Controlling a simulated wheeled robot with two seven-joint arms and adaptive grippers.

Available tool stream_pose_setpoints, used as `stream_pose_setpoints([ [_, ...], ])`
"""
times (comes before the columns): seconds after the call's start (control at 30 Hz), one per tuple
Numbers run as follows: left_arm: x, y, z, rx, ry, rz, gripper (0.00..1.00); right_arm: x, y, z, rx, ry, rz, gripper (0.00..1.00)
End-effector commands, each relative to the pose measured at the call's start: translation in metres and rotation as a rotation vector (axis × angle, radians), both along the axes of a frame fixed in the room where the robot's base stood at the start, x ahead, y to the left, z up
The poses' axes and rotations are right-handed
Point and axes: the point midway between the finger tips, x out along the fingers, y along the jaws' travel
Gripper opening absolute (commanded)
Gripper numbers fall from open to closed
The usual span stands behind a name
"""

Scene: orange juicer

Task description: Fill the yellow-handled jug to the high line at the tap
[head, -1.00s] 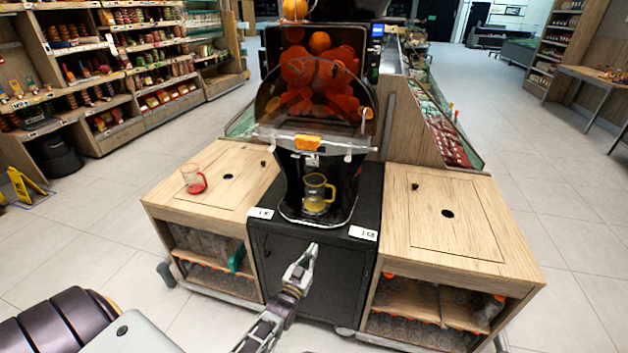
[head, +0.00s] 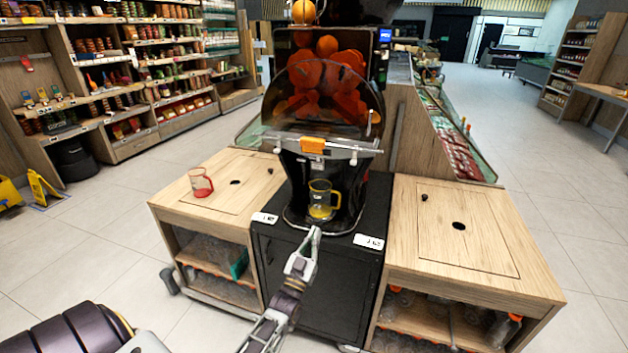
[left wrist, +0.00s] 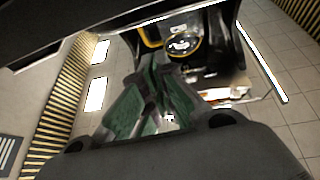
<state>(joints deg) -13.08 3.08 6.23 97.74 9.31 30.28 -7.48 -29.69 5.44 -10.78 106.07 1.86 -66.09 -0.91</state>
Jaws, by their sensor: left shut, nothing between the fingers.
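The clear yellow-handled jug (head: 321,200) stands upright under the tap in the dark bay of the orange juicer (head: 318,130). Its lower part looks yellow; I cannot tell a juice level or the high line. My left gripper (head: 315,232) is shut and empty, in front of and below the jug, apart from it. In the left wrist view the green-padded fingers (left wrist: 152,95) are together, and a round yellow rim, seemingly the jug's (left wrist: 183,45), shows beyond them. The tap is hard to make out behind the jug. My right gripper is not in view.
A red-handled jug (head: 200,183) stands on the left wooden counter (head: 240,205). The right wooden counter (head: 430,240) has a bare top with a hole. A black cabinet (head: 318,275) carries the juicer. Its front ledge is free. A yellow floor sign (head: 42,187) stands far left.

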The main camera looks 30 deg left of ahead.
Motion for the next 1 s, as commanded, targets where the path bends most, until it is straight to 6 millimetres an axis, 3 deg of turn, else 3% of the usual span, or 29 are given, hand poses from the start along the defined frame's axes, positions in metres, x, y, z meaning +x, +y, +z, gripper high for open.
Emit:
stream_pose_setpoints([
  [0.5, -0.031, 0.021, 0.088, 0.031, -0.299, 0.057, 0.00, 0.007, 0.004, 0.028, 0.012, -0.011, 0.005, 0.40],
  [0.7, -0.038, 0.024, 0.102, 0.036, -0.341, 0.066, 0.00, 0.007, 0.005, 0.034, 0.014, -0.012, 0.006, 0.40],
  [1.0, -0.039, 0.024, 0.104, 0.037, -0.345, 0.067, 0.00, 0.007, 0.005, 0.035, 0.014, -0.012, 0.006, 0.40],
])
